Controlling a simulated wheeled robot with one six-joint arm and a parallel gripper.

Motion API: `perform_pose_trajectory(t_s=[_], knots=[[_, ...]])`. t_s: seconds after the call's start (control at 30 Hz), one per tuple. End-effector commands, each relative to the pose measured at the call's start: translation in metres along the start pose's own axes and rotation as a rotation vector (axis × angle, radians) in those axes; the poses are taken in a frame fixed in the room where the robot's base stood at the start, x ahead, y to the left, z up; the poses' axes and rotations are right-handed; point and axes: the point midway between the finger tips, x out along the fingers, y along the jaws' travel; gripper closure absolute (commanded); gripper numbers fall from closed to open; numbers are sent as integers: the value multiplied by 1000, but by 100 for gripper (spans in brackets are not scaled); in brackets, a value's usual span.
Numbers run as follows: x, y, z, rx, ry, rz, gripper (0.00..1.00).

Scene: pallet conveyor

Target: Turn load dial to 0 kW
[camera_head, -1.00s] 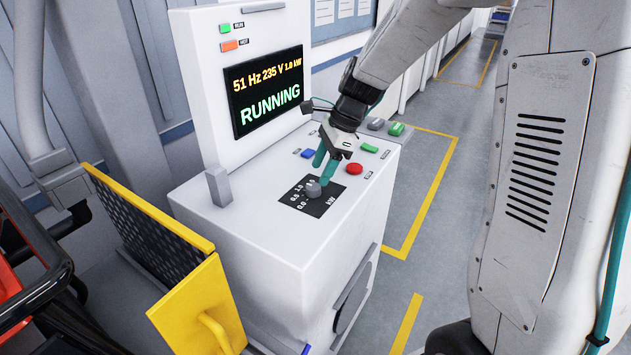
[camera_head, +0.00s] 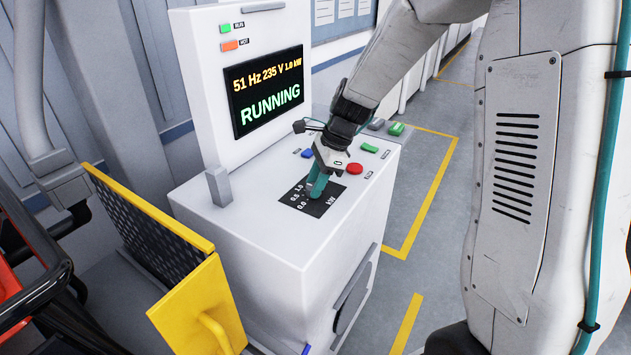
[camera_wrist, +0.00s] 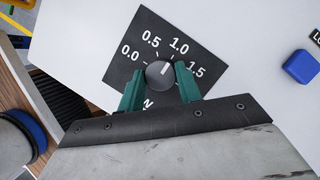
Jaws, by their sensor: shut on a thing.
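The load dial (camera_wrist: 157,75) is a round grey knob on a black square plate (camera_wrist: 125,68) marked 0.0, 0.5, 1.0 and 1.5. In the wrist view, its white mark points up toward 1.0. My gripper (camera_wrist: 160,82) has one teal finger on each side of the dial and is shut on it. In the head view, my gripper (camera_head: 317,188) reaches down onto the plate (camera_head: 322,207) and hides most of the dial. The screen (camera_head: 265,90) reads 51 Hz, 235 V, 1.0 kW and RUNNING.
A red button (camera_head: 355,169), a blue button (camera_head: 307,153) and green buttons lie near my gripper on the white console (camera_head: 250,225). A grey lever (camera_head: 218,187) stands at its left. A yellow panel (camera_head: 200,310) is at lower left. Floor at right is open.

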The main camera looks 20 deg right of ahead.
Motion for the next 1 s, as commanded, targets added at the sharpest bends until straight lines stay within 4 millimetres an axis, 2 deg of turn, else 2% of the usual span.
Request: perform_pose_trajectory(t_s=[0.37,1.0], knots=[[0,-2,0,-132,0,54,88],[0,-5,2,-678,1,279,88]])
